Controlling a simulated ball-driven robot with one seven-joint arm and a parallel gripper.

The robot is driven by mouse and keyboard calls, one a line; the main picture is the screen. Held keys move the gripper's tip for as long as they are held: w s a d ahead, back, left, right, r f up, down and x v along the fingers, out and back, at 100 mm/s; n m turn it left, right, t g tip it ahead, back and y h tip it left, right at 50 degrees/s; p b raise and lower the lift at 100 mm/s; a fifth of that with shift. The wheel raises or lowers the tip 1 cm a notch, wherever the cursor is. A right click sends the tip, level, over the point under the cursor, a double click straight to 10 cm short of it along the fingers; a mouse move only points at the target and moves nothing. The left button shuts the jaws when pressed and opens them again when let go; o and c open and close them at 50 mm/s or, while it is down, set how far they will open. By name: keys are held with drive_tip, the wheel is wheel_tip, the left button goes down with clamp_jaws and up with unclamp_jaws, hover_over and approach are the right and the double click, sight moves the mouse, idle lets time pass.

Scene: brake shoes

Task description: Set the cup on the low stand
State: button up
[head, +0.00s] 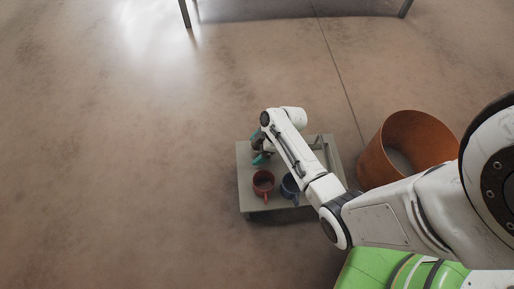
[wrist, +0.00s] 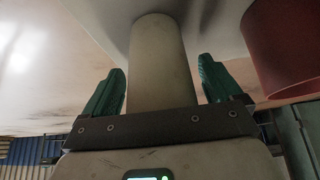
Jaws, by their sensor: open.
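A red cup (head: 263,182) and a dark blue cup (head: 289,187) stand near the front edge of a low grey table (head: 250,204). In the head view my gripper (head: 259,158) is low over the table's back left, behind the red cup. In the wrist view my open gripper (wrist: 163,92) has its teal fingers on either side of a pale beige cylinder (wrist: 161,65). Narrow gaps show on both sides, and I cannot tell what the cylinder is. A red rounded thing (wrist: 290,45) is at the upper right. I cannot make out the low stand for certain.
A large rust-coloured bin (head: 375,165) stands on the floor right of the table. A green thing (head: 365,270) is at the bottom right. My arm covers part of the table's right side. The legs of another table (head: 185,14) show at the top. The floor to the left is clear.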

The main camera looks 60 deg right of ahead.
drive_tip(key=p+v, duration=0.5)
drive_tip(key=v, duration=0.7)
drive_tip(key=s+a+r+m+g+h, duration=0.3)
drive_tip(key=s+a+r+m, duration=0.4)
drive_tip(key=s+a+r, duration=0.3)
drive_tip(key=shift+a+r+m+g+h, duration=0.4)
drive_tip(key=shift+a+r, duration=0.75)
drive_tip(key=shift+a, duration=0.85)
